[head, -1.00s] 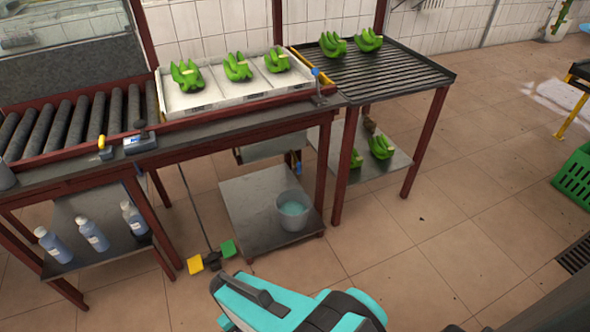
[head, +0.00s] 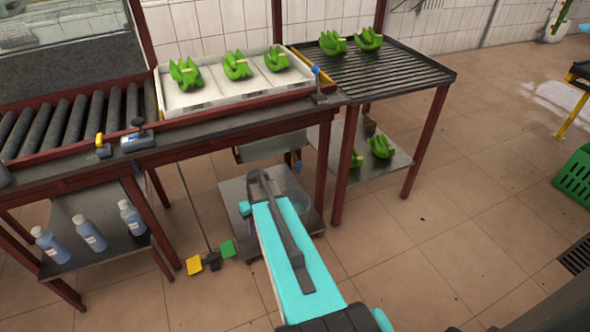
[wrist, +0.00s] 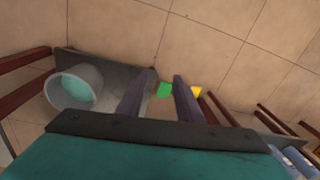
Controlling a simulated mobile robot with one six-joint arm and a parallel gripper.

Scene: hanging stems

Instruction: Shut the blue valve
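A small blue part with a yellowish piece, apparently the blue valve (head: 297,162), shows under the right end of the sink table in the head view. It is too small to tell its handle's position. My gripper (wrist: 164,77) is open and empty in the wrist view, its two dark fingers apart and pointing over the floor. In the head view my arm reaches forward, and its end is in front of the low shelf, below and left of the blue part. I cannot make out the valve in the wrist view.
A grey bucket (wrist: 75,88) stands on the low shelf (head: 232,190); my arm partly hides it in the head view. A stand with a blue knob (head: 317,80) is on the table's right end. Green and yellow pedals (head: 194,265) are on the floor. Red table legs flank the shelf.

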